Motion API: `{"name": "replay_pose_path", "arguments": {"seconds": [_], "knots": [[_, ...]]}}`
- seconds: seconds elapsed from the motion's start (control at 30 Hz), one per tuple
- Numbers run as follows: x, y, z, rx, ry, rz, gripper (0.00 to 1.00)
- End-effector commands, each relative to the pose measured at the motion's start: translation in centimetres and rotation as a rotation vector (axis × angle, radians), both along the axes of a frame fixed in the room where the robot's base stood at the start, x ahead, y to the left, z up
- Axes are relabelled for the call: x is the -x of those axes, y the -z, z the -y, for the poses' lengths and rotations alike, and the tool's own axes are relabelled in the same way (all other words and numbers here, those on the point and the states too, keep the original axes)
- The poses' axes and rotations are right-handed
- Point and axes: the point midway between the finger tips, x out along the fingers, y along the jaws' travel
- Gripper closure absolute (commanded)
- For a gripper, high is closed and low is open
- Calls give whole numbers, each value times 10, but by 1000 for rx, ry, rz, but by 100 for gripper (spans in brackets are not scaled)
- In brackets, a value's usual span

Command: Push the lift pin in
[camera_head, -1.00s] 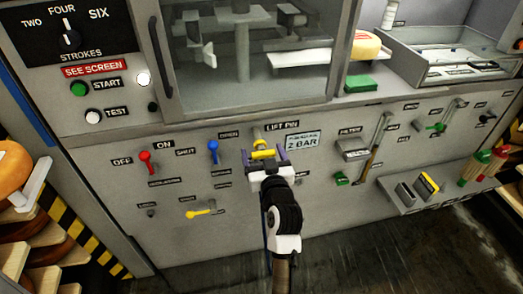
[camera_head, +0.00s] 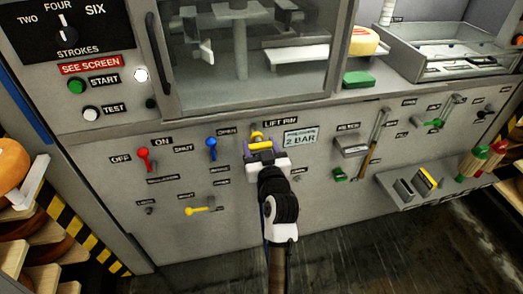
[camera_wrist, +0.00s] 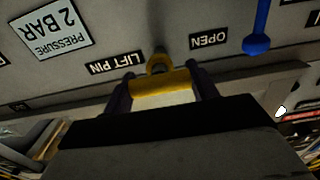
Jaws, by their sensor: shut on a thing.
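The yellow lift pin (camera_head: 259,140) sticks out of the grey machine front, just left of its LIFT PIN label (camera_head: 281,123). My gripper (camera_head: 262,149) is shut on the pin's yellow handle, one dark finger at each side. In the wrist view the pin's handle (camera_wrist: 160,84) lies between the two fingers of my gripper (camera_wrist: 162,92), with a yellow ring or collar behind it at the panel. How deep the pin sits is hard to tell.
A blue lever (camera_head: 212,148) and a red lever (camera_head: 144,158) are to the left, a yellow lever (camera_head: 200,211) below left. A pressure plate (camera_head: 300,138) is just right. A tool shelf (camera_head: 420,190) juts out at the right.

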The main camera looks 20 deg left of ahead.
Motion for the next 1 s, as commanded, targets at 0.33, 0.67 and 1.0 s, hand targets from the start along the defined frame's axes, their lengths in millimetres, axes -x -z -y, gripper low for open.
{"name": "replay_pose_path", "arguments": {"seconds": [0.33,0.67,1.0], "knots": [[-39,0,-26,-1,0,2,83],[-40,-2,-27,-2,0,3,40],[-39,-1,-26,-1,0,2,20]]}}
